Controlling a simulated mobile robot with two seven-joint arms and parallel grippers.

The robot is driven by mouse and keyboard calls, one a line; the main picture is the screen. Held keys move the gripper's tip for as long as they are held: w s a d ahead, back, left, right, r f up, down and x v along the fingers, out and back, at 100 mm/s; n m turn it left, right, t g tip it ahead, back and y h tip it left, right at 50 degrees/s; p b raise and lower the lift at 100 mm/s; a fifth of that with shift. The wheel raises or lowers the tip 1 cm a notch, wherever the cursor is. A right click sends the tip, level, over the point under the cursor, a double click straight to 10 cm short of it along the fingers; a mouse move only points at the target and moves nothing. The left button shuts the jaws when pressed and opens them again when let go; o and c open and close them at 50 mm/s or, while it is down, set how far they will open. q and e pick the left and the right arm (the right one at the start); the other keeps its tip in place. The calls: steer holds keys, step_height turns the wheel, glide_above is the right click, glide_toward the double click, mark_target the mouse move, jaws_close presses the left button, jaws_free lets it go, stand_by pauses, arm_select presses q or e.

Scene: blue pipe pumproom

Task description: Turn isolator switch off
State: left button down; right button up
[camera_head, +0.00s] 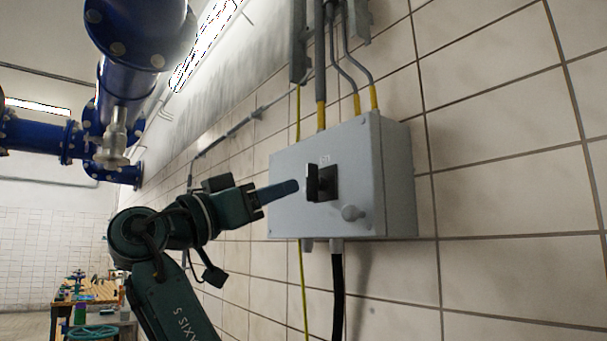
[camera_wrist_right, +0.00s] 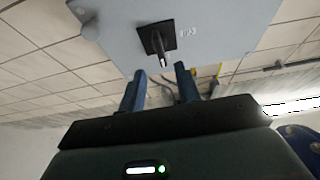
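The isolator switch (camera_head: 323,183) is a black rotary handle on a square black plate, on the front of a grey wall box (camera_head: 290,216). In the head view its handle stands roughly upright. My right gripper (camera_head: 293,187) points at the switch from the left, its blue fingers just short of the handle. The right wrist view shows the two fingers (camera_wrist_right: 160,76) apart with nothing between their tips. The switch (camera_wrist_right: 157,40) lies just beyond them, its handle roughly in line with the gap. Contact is not visible. My left gripper is not in view.
Conduits (camera_head: 320,85) enter the box from above, and a black cable (camera_head: 338,290) hangs below. Blue pipes (camera_head: 125,85) run at the upper left. A cluttered workbench (camera_head: 92,292) stands far left.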

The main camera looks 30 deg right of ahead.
mark_target(307, 180)
steer(key=p+x, duration=0.1)
steer(key=x, duration=0.5)
steer(key=shift+w+d+p, duration=0.15)
steer(key=shift+d+p, duration=0.15)
jaws_close()
